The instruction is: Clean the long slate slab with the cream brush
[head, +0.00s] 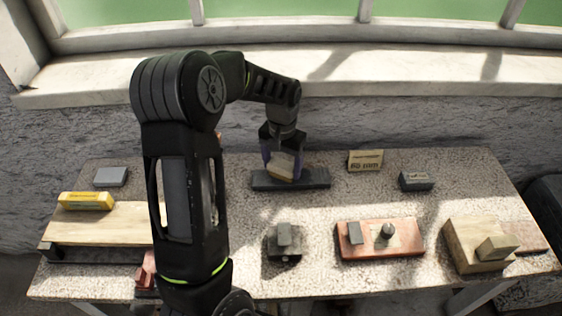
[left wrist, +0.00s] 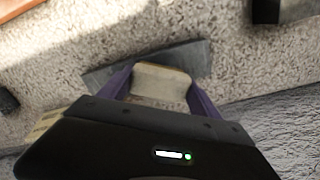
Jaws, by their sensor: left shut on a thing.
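The long slate slab (head: 314,179) is a dark grey bar lying flat on the speckled table, toward the back and middle. My left gripper (head: 284,165) is over its left half, with its fingers shut on the cream brush (head: 286,172). The brush's lower side is at the slab's top; I cannot tell for sure whether they touch. In the left wrist view the brush (left wrist: 160,83) sits between the purple fingers (left wrist: 160,88), in front of the slab (left wrist: 195,57). My right gripper is not in view.
A small labelled box (head: 366,160) and a dark grey block (head: 416,181) stand right of the slab. In front are a dark block (head: 284,243), a reddish board (head: 408,238) and a wooden block (head: 470,245). A yellow block (head: 86,201) rests at the left. The wall and sill (head: 400,85) close the back.

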